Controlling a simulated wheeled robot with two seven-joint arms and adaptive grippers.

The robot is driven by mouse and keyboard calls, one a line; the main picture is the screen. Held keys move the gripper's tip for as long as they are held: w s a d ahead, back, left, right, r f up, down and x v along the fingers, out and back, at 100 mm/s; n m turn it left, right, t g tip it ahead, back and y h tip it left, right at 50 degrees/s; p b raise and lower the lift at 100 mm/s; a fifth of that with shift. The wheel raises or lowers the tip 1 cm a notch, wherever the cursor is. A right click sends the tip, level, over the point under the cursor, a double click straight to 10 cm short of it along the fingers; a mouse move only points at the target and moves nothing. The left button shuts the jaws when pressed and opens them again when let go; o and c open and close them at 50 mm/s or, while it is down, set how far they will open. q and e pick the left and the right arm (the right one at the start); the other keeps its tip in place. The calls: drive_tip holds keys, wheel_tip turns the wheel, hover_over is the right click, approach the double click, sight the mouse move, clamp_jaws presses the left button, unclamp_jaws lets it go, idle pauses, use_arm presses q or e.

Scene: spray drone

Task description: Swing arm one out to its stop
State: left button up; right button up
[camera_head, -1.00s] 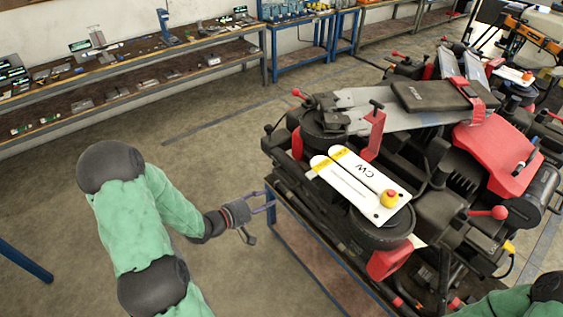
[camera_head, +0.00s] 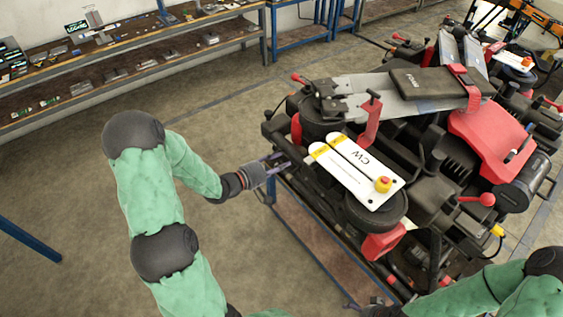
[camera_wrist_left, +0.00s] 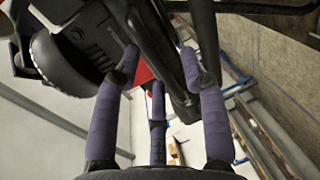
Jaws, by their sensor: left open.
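The spray drone (camera_head: 425,150) sits folded on a blue-framed stand, with black arms, red clamps and a white plate marked CW (camera_head: 355,168). I cannot tell which folded arm is arm one. My left gripper (camera_head: 275,161) is at the drone's near left corner, its purple fingers pointing at the black frame there. In the left wrist view its fingers (camera_wrist_left: 158,72) are spread apart, and a black bar of the drone (camera_wrist_left: 160,40) lies behind and between them; contact cannot be told. My right gripper (camera_head: 362,304) is low, near the stand's front, small and partly cut off.
The blue-framed stand (camera_head: 318,240) is under the drone. A shelf bench (camera_head: 120,60) with small parts runs along the back left wall. A blue bar (camera_head: 30,240) is at the left edge.

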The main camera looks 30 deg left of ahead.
use_arm(q)
drive_tip(key=shift+w+d+f, duration=0.15)
drive_tip(key=shift+w+d, duration=0.1)
drive_tip(key=shift+w, duration=0.35)
clamp_jaws()
